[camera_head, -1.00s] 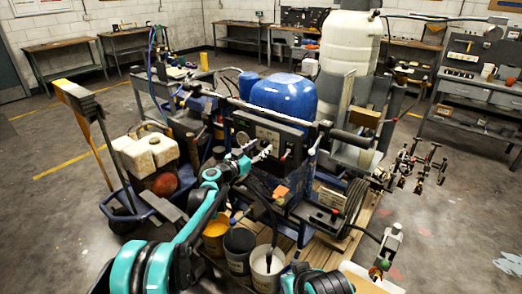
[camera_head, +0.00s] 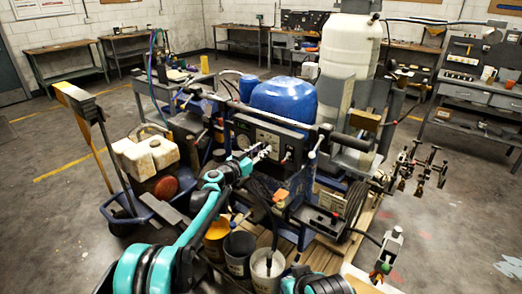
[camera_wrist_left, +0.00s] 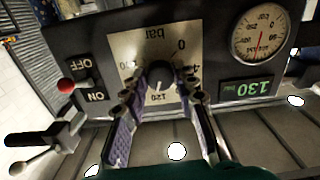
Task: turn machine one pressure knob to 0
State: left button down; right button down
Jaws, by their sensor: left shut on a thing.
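The pressure knob (camera_wrist_left: 160,73) is a dark round knob on a pale dial plate (camera_wrist_left: 125,45) marked "bar", with 0 at upper right and 120 below the knob. My left gripper (camera_wrist_left: 159,86) is shut on it, one finger at each side. Its pointer direction is hard to make out. The digital display (camera_wrist_left: 247,88) reads 130. In the head view my left gripper (camera_head: 265,152) is at the dark control panel (camera_head: 272,136) of the machine.
A red-tipped OFF/ON switch (camera_wrist_left: 66,86) is left of the dial, and a round gauge (camera_wrist_left: 260,32) is right of it. A black lever (camera_wrist_left: 40,138) sticks out at lower left. Several buckets (camera_head: 240,252) stand below my left arm. A blue tank (camera_head: 284,98) sits behind the panel.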

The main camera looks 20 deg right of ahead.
pick_arm(q)
jog(key=n+p, duration=0.1)
jog(key=n, duration=0.2)
jog(key=shift+r+n, duration=0.1)
jog(key=shift+n, duration=0.3)
jog(key=n+p, duration=0.1)
jog(key=n, duration=0.2)
jog(key=shift+n, duration=0.4)
jog(key=n+p, duration=0.1)
jog(key=n, duration=0.7)
jog(key=shift+p, duration=0.4)
jog(key=n, duration=0.4)
jog(key=shift+n, duration=0.3)
jog(key=n, duration=0.3)
jog(key=shift+n+p, duration=0.3)
jog(key=shift+p, duration=0.1)
jog(key=n, duration=0.3)
jog(key=shift+n, duration=2.1)
